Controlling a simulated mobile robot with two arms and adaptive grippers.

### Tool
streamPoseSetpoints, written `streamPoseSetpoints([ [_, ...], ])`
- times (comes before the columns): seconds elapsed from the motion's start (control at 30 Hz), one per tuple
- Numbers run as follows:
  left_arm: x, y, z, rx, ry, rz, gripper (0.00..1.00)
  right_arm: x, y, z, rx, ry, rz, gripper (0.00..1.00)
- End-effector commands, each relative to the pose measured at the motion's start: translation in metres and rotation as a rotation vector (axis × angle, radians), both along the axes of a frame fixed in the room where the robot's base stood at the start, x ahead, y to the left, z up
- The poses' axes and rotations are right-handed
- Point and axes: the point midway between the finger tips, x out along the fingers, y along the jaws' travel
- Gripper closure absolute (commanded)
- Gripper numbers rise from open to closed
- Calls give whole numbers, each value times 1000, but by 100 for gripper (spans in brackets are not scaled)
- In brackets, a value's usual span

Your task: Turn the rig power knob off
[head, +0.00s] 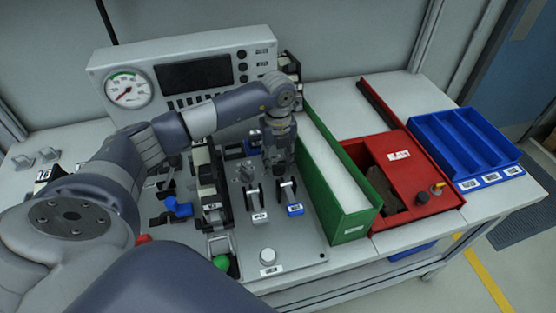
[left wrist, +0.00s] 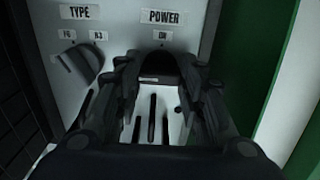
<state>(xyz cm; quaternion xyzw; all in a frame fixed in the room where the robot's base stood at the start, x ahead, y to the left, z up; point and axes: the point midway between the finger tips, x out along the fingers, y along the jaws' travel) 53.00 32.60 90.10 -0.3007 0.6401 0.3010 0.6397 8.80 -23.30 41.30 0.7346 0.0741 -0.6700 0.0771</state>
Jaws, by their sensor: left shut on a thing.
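The power knob (left wrist: 160,64) is a dark rounded shape under the POWER label (left wrist: 163,17) and the small ON label (left wrist: 163,35) in the left wrist view. My left gripper (left wrist: 160,78) is shut on it, with one finger on each side. The fingers hide much of the knob, and its pointer direction cannot be told. In the head view my left gripper (head: 279,158) points down at the rig plate (head: 290,243), beside the green bin, and hides the knob. My right gripper is not in view.
A TYPE knob (left wrist: 78,65) is left of the power knob. A green bin (head: 350,225) stands close on the right, then a red bin (head: 430,165) and a blue tray (head: 465,145). Small levers (head: 257,196) stand in front. A gauge box (head: 190,75) is behind.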

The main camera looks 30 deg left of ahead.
Motion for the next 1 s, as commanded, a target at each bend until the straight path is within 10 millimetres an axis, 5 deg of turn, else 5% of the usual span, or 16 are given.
streamPoseSetpoints([
  [0.07,1,1,1,0,-3,3,87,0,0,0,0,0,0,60],
  [0.1,1,1,1,0,-3,3,54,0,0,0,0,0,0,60],
  [0.17,1,1,1,0,-3,3,43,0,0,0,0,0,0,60],
  [0.57,1,0,5,-1,-2,1,43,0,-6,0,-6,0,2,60],
  [1.0,2,0,88,1,-6,2,43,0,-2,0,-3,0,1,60],
])
